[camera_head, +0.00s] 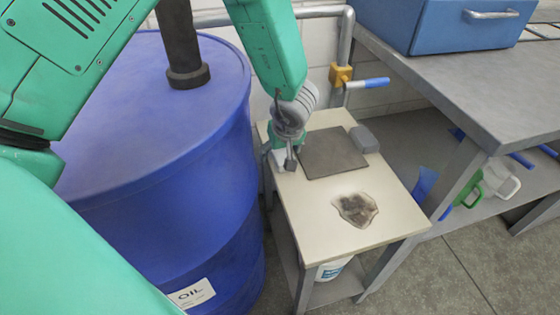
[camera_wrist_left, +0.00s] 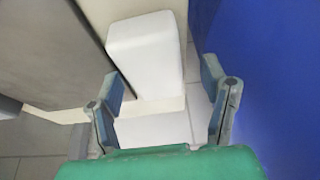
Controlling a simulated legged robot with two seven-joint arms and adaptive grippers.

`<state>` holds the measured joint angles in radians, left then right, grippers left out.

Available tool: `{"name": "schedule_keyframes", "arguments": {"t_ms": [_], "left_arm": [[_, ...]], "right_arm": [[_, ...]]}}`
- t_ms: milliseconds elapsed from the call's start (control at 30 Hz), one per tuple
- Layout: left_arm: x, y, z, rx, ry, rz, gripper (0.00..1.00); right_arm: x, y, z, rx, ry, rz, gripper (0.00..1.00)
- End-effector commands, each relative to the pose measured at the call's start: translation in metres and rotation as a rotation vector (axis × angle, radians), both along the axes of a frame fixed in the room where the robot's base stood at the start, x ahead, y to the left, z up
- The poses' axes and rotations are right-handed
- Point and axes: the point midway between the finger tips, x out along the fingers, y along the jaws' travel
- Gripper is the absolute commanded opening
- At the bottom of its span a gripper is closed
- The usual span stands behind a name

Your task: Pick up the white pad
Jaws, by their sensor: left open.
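My left gripper (camera_head: 281,158) is at the left edge of a small cream-topped table, beside the blue barrel. In the left wrist view my left gripper (camera_wrist_left: 162,88) is open, one finger on each side of the view. A white block with rounded corners, which looks like the white pad (camera_wrist_left: 147,50), lies ahead of and between the fingers. A lower white, box-like part shows nearer, between the fingers; I cannot tell if it belongs to the pad. I see no contact. In the head view the pad is mostly hidden by the gripper. My right gripper is not in view.
The blue barrel (camera_head: 170,120) stands close on the left. The small table (camera_head: 310,220) bears a dark grey square mat (camera_head: 333,153), a grey block (camera_head: 364,139) and a dark burnt-looking patch (camera_head: 355,209). A metal workbench (camera_head: 470,85) with a blue box (camera_head: 440,28) is right.

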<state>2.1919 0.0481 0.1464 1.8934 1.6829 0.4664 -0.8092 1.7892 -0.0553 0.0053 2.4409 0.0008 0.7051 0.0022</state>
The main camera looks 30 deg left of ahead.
Motion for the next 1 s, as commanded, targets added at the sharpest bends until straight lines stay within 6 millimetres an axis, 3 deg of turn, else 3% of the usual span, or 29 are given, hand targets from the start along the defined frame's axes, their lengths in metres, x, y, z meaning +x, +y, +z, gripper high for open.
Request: {"name": "schedule_keyframes", "arguments": {"t_ms": [633, 767, 1000], "left_arm": [[0.0016, 0.0028, -0.0060, -0.002, -0.001, -0.002, 0.67], [0.0016, 0.0021, -0.0063, 0.000, -0.002, -0.002, 0.22], [0.0015, 0.0016, -0.0063, -0.001, -0.001, -0.003, 0.23]], "right_arm": [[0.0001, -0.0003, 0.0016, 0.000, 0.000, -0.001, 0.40], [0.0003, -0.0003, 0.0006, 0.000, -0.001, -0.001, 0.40], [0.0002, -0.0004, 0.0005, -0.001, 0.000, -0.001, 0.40]]}}
